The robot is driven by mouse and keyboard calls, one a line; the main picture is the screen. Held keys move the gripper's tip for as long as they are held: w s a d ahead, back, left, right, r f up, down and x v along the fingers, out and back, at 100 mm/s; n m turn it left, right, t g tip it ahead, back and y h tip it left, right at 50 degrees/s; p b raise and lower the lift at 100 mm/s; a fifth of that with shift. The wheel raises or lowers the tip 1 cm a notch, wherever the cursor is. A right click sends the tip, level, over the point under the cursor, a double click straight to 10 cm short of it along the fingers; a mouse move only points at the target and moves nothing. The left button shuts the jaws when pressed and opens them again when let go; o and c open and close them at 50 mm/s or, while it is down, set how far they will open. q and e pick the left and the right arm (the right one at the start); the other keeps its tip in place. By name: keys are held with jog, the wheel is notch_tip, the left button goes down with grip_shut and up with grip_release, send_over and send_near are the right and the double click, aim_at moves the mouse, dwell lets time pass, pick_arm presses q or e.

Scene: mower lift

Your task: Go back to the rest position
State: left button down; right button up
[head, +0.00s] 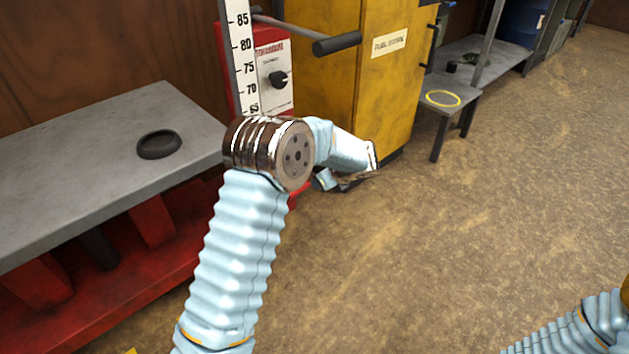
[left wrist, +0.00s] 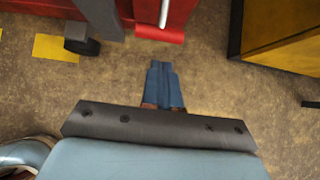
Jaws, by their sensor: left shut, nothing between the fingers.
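My left arm rises from the bottom of the head view and bends at a metal-banded joint towards the yellow cabinet. My left gripper (head: 355,181) shows only partly beyond that joint, low over the floor by the cabinet's foot. In the left wrist view its blue fingers (left wrist: 163,85) are together with nothing between them, over bare brown floor. My right arm shows only as a ribbed blue sleeve in the bottom right corner of the head view. The right gripper is out of view.
A grey lift platform (head: 60,185) on a red base stands left, bearing a black ring (head: 159,145). Behind my arm are a red control box (head: 272,72) with a knob and a numbered scale (head: 240,50). The yellow cabinet (head: 385,85) stands behind. Floor to the right is clear.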

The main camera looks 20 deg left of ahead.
pick_arm(q)
jog(key=shift+s+d+r, duration=0.1)
jog(key=shift+d+r, duration=0.1)
jog(key=shift+d, duration=0.05)
jog(key=s+d+f+n+g+h+p, duration=0.25)
jog(key=s+d+f+n+h, duration=0.25)
jog(key=s+d+f, duration=0.3)
jog(key=s+d+f+n+g+h+p, duration=0.1)
jog(key=s+d+f+n+h+p, duration=0.3)
jog(key=s+f, duration=0.45)
jog(key=s+d+r+n+h, duration=0.1)
jog(key=s+d+n, duration=0.1)
jog(key=s+n, duration=0.5)
jog(key=s+d+r+n+t+h+p, duration=0.1)
jog(key=s+d+n, duration=0.2)
jog(key=s+n, duration=0.5)
jog(key=shift+s+d+h+p, duration=0.15)
jog(key=shift+d+h+p, duration=0.05)
jog(key=shift+h+p, duration=0.1)
jog(key=shift+a+r, duration=0.1)
